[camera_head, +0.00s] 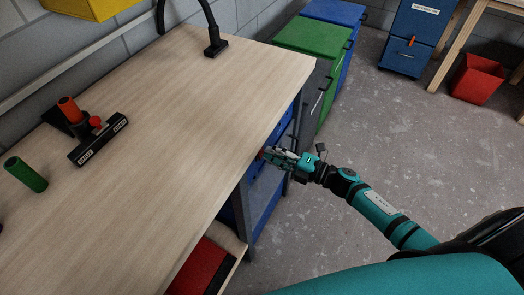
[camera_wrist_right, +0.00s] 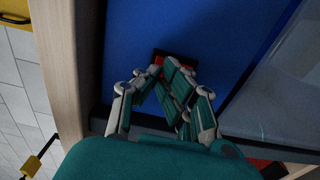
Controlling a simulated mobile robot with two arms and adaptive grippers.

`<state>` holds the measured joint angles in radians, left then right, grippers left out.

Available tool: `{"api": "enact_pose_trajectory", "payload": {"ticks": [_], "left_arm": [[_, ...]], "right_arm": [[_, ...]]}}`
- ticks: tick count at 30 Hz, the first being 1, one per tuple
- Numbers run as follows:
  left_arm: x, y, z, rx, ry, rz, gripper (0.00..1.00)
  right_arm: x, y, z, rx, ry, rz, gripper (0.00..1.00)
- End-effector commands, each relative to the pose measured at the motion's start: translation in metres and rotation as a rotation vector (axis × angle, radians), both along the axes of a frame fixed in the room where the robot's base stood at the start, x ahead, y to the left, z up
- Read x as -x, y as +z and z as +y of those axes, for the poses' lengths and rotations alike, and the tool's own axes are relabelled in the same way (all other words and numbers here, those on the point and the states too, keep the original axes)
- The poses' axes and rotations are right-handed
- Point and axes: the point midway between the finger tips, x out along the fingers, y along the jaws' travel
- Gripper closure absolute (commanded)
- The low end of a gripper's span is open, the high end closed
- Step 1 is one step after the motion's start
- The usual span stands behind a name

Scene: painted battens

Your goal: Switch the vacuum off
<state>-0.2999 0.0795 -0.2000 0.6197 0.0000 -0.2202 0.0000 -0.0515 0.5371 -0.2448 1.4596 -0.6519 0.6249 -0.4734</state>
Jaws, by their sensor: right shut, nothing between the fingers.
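A small red switch in a dark frame (camera_wrist_right: 176,57) sits on a blue panel (camera_wrist_right: 215,30) in the right wrist view. My right gripper (camera_wrist_right: 170,72) is shut and empty, its fingertips right at the switch and covering part of it. I cannot tell whether they touch it or which way the switch is set. In the head view my right gripper (camera_head: 268,154) is at the blue front below the bench's right edge. I cannot make out the vacuum itself. My left gripper is not in view.
The wooden bench top (camera_head: 190,100) overhangs the blue front. Green (camera_head: 312,50) and blue bins are behind.

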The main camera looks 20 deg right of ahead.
Motion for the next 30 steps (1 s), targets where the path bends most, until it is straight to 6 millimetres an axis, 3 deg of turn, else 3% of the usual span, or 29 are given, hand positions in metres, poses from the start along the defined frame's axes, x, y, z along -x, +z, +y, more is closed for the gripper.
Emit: {"api": "enact_pose_trajectory", "payload": {"ticks": [18,30], "left_arm": [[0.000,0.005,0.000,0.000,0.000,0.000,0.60],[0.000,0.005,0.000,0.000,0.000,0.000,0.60]], "right_arm": [[0.037,0.001,-0.033,0.000,0.001,0.000,1.00],[0.041,0.001,-0.037,-0.001,0.001,-0.001,1.00]]}}
